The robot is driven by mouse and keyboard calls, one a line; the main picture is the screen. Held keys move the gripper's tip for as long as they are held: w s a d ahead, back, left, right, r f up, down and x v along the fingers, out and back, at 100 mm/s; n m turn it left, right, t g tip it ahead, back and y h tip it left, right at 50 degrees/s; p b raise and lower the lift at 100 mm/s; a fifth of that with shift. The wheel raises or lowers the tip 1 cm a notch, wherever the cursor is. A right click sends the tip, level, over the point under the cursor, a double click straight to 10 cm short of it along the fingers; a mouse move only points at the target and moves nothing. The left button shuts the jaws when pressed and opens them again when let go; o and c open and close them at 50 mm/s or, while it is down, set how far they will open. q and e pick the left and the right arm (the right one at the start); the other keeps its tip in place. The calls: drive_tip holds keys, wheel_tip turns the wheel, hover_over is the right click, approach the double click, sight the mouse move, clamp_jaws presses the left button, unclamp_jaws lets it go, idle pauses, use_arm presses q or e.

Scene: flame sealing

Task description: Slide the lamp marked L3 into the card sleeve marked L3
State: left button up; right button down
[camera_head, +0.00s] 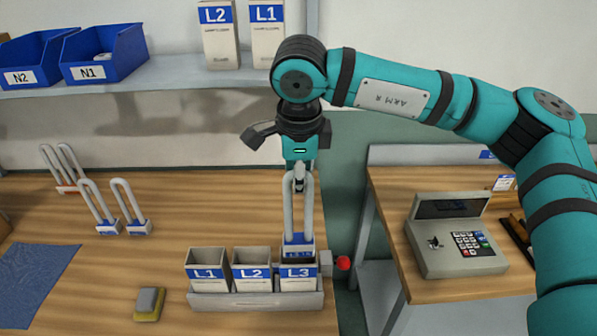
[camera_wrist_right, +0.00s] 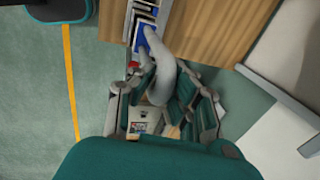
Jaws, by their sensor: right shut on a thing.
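My right gripper (camera_head: 300,182) hangs from above, shut on the top of a U-shaped white lamp (camera_head: 289,212). The lamp hangs upright, with its blue-labelled base (camera_head: 298,243) at the mouth of the card sleeve marked L3 (camera_head: 298,273). The lettering on the base is too small to read surely. I cannot tell whether the base's lower edge is just above the opening or slightly inside. In the right wrist view, the lamp's white tube (camera_wrist_right: 160,72) runs from between the fingers toward the sleeves. My left gripper is not in view.
Several other lamps (camera_head: 110,215) stand at left. A sponge (camera_head: 149,303) and blue cloth (camera_head: 35,280) lie in front.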

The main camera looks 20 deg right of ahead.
drive_tip(key=shift+s+x, duration=0.25)
drive_tip(key=shift+x, duration=1.05)
drive_tip(key=b, duration=0.4)
hover_over(298, 240)
drive_tip(key=x, duration=0.5)
drive_tip(key=shift+s+a, duration=0.1)
drive_tip(key=shift+s, duration=0.25)
use_arm(q)
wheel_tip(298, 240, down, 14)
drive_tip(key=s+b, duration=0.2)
drive_tip(key=b, duration=0.8)
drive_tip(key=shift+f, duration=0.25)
use_arm(e)
drive_tip(key=x, duration=0.3)
drive_tip(key=s+x, duration=0.1)
drive_tip(key=x, duration=0.2)
drive_tip(key=s+x, duration=0.1)
drive_tip(key=x, duration=0.2)
drive_tip(key=shift+a+f, duration=0.2)
drive_tip(key=shift+f, duration=0.35)
drive_tip(key=c, duration=1.3)
unclamp_jaws()
drive_tip(key=c, duration=0.3)
